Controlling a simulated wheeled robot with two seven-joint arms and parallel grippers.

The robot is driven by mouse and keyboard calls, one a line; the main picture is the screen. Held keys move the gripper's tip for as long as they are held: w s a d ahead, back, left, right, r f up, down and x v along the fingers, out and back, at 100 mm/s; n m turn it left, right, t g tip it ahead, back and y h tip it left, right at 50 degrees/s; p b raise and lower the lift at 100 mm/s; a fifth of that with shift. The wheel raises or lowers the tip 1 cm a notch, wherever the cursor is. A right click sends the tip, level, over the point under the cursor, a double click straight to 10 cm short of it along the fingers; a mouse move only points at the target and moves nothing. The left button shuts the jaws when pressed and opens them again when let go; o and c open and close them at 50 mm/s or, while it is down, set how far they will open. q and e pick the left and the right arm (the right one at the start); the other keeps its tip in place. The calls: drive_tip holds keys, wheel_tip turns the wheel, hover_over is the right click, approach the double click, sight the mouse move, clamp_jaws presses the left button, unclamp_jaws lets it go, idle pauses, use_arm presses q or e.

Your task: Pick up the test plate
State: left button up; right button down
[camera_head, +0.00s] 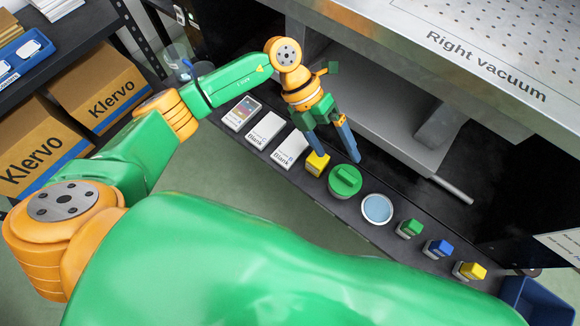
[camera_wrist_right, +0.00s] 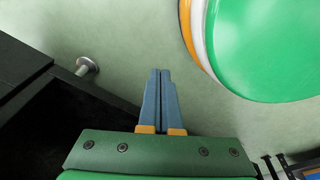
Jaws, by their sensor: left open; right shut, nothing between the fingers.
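A small plate (camera_head: 241,113) with a multicoloured print stands at the far left end of the narrow dark shelf; I take it for the test plate. Beside it lie two white plates marked Blank, one nearer it (camera_head: 264,131) and one farther right (camera_head: 289,149). My left gripper (camera_head: 337,156) is open and empty, fingers pointing down over the shelf, right of the Blank plates and apart from the printed plate. My right gripper (camera_wrist_right: 160,73) is shut and empty over the floor in the right wrist view; the head view does not show it.
Along the shelf stand a yellow-capped bottle (camera_head: 317,163), a round green lid (camera_head: 345,181), a pale-blue dish (camera_head: 377,208), and green (camera_head: 410,228), blue (camera_head: 438,248) and yellow (camera_head: 470,270) bottles. A metal machine (camera_head: 480,60) rises behind. Klervo boxes (camera_head: 105,95) are at left.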

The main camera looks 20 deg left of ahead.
sight(291, 148)
use_arm(q)
drive_tip(key=a+f+y, duration=0.1)
drive_tip(key=a, duration=0.1)
drive_tip(key=w+a+f+t+y+b, duration=0.1)
drive_tip(key=a+f, duration=0.1)
drive_tip(key=a+f+m+y+b, duration=0.1)
drive_tip(key=a+f+y, duration=0.1)
drive_tip(key=shift+w+f, duration=0.1)
drive_tip(key=shift+w, duration=0.2)
drive_tip(key=a+y, duration=0.1)
drive_tip(key=w+a+t+y, duration=0.1)
drive_tip(key=a, duration=0.1)
drive_tip(key=a+y, duration=0.1)
drive_tip(key=a, duration=0.1)
drive_tip(key=shift+w+t+b, duration=0.25)
drive_tip(key=shift+t+b, duration=0.15)
drive_tip(key=shift+f, duration=0.25)
drive_tip(key=f, duration=0.3)
drive_tip(key=f+b, duration=0.1)
drive_tip(key=shift+d+f, duration=0.3)
drive_tip(key=shift+d, duration=0.1)
drive_tip(key=shift+w+f, duration=0.1)
drive_tip(key=shift+f, duration=0.3)
drive_tip(key=shift+r, duration=0.1)
drive_tip(key=c, duration=1.4)
use_arm(e)
wheel_tip(291, 148, down, 6)
drive_tip(key=w, duration=0.2)
drive_tip(key=shift+f, duration=0.25)
